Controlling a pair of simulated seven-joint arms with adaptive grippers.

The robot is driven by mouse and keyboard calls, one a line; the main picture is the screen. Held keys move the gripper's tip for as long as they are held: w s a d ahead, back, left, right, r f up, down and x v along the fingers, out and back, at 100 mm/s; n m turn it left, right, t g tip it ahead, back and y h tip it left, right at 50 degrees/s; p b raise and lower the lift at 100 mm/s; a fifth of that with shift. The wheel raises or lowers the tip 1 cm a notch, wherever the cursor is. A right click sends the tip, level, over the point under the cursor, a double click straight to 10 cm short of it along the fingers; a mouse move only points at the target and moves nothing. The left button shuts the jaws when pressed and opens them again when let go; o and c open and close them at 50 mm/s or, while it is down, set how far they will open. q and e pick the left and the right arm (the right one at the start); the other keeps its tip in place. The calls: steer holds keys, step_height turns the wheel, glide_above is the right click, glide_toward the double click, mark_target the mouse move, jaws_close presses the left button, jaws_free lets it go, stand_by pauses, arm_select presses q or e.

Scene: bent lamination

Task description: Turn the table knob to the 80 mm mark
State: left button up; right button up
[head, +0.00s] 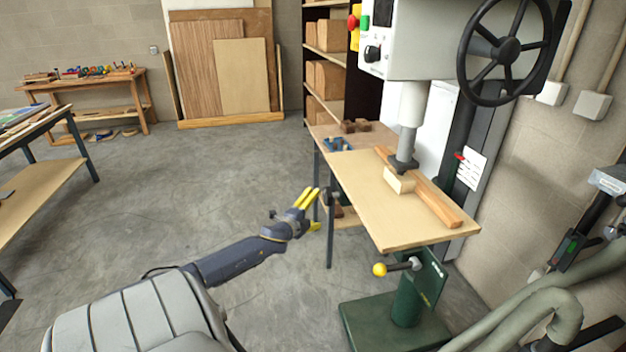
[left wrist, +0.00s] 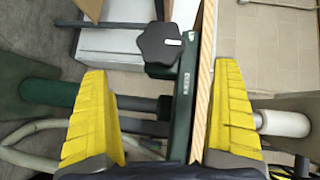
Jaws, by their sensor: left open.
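The table knob is a black lobed knob (left wrist: 160,45) with a white line on its right side, seen in the left wrist view. It sits beside a dark green plate (left wrist: 183,95) with small pale markings too small to read. In the head view the dark knob (head: 331,197) is at the table's left edge. My left gripper (head: 313,210) has yellow fingers, open and empty, just left of the knob. In the wrist view the left gripper (left wrist: 160,72) has its fingers spread on either side of the knob, with no contact visible. My right gripper is not in view.
The wooden machine table (head: 365,205) carries a fence (head: 425,190) and a small block (head: 397,181) under the spindle. A yellow-balled lever (head: 380,269) juts left below it. A black handwheel (head: 507,47) is above. Open floor lies left of the table.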

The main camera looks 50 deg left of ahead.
arm_select(q)
steer(key=shift+s+d+r, duration=0.1)
steer(key=shift+s, duration=0.35)
stand_by(0.3)
